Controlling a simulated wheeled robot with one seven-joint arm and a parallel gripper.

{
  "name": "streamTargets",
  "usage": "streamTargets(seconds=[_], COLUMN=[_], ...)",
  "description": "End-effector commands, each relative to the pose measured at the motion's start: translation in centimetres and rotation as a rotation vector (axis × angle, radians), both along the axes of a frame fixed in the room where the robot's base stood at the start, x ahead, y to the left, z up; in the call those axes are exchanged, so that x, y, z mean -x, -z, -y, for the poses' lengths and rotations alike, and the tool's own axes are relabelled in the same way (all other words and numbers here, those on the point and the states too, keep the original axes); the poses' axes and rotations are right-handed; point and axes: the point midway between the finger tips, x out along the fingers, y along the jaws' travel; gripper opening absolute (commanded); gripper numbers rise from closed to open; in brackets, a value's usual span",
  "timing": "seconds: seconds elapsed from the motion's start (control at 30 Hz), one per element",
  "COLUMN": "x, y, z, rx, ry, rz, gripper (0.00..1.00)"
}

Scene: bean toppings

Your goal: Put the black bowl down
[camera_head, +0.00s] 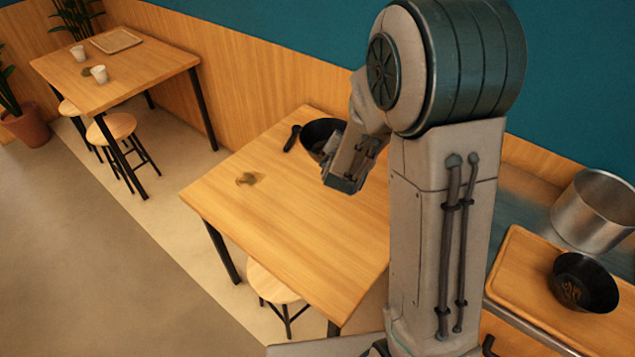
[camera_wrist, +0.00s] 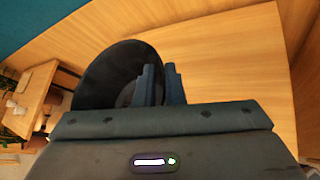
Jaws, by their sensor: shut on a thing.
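A black bowl (camera_head: 317,131) is at the far end of the near wooden table (camera_head: 290,215), by the panelled wall. My gripper (camera_head: 343,180) is at the bowl's right side and partly covers it. In the wrist view the dark bowl (camera_wrist: 105,78) fills the left of centre. My gripper's two fingers (camera_wrist: 161,82) are shut on its right-hand rim. I cannot tell whether the bowl's base touches the tabletop. The bowl's inside is dark, and its contents are not clear.
A small black object (camera_head: 292,138) lies left of the bowl. A brownish patch (camera_head: 247,179) is on the open tabletop. A second black bowl (camera_head: 585,283) and a metal pot (camera_head: 594,210) stand at right. A stool (camera_head: 275,283) is under the table.

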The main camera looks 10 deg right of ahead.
Motion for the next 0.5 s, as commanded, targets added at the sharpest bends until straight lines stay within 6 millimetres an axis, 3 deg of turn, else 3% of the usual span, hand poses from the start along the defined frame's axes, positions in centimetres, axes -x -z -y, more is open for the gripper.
streamTargets(seconds=[0.03,0.5], x=[-0.2,-1.3], y=[1.8,8.9], z=[0.4,4.0], rx=[0.0,-0.003], ry=[0.007,0.059], rz=[0.001,-0.002], gripper=[0.0,0.0])
